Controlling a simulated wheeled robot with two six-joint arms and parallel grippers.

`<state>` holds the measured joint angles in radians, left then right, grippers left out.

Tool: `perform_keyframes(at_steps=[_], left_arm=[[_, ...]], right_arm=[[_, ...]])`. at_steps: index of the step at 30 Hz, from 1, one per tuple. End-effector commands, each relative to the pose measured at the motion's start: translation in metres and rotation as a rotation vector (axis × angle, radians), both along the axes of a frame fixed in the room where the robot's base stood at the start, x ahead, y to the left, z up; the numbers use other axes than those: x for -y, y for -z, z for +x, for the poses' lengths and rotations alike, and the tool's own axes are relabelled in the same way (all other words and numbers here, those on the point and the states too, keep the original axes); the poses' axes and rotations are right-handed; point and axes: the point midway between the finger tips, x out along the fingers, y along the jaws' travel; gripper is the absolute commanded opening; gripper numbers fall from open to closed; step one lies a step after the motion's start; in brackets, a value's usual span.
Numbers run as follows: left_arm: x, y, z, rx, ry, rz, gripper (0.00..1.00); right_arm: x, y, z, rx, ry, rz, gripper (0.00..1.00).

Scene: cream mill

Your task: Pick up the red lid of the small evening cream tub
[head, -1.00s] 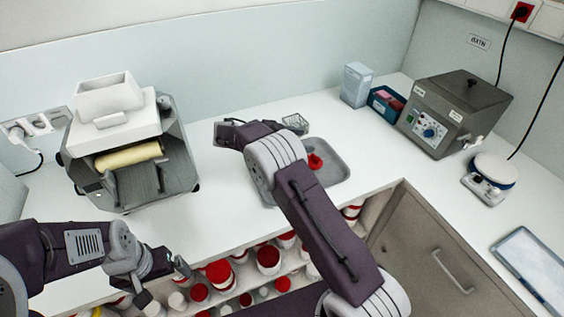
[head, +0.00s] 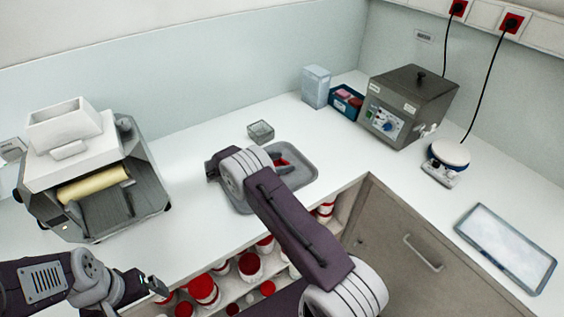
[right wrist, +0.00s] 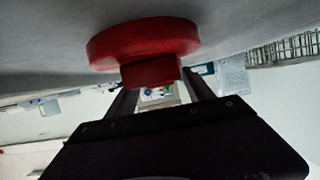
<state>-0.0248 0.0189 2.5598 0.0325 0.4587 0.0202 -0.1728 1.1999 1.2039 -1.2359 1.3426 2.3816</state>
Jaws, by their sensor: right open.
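The red lid (head: 283,161) lies on the grey tray (head: 304,176) on the white counter. In the right wrist view the lid (right wrist: 143,40) is a red disc against a grey surface, with a block-shaped red grip facing my fingers. My right gripper (right wrist: 160,85) is open, its two dark fingers on either side of that grip; I cannot tell whether they touch it. In the head view my right arm hides most of this gripper and part of the tray. I cannot make out the small tub. My left gripper (head: 150,285) is at the lower left, away from the lid.
A small wire basket (head: 260,131) stands behind the tray. A roller mill (head: 95,165) is at left. A blue bin (head: 345,101), a grey bath (head: 410,105) and a round-topped device (head: 449,158) stand at right. Red-lidded jars (head: 249,266) fill the shelf below.

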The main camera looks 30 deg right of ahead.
Motion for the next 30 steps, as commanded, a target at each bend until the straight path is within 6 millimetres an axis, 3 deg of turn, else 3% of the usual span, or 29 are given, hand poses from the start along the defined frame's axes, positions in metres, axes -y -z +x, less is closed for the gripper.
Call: perform_keyframes(at_steps=[8, 12, 15, 23, 30], left_arm=[[0.000, -0.001, 0.000, 0.000, 0.000, 0.000, 0.98], [0.000, -0.001, 0.000, 0.000, 0.000, 0.000, 0.98], [0.000, -0.001, 0.000, 0.000, 0.000, 0.000, 0.98], [0.000, 0.000, 0.000, 0.000, 0.000, 0.000, 0.98], [0.000, 0.010, 0.000, 0.000, 0.000, 0.000, 0.98]], right_arm=[[0.006, 0.003, 0.001, 0.001, -0.001, 0.000, 0.61], [0.006, 0.003, 0.001, 0.001, -0.001, 0.000, 0.22], [0.006, 0.003, 0.001, 0.001, -0.001, 0.000, 0.00], [0.006, 0.000, 0.001, 0.001, -0.001, 0.000, 0.00], [0.006, -0.051, 0.001, 0.008, 0.000, 0.001, 0.00]])
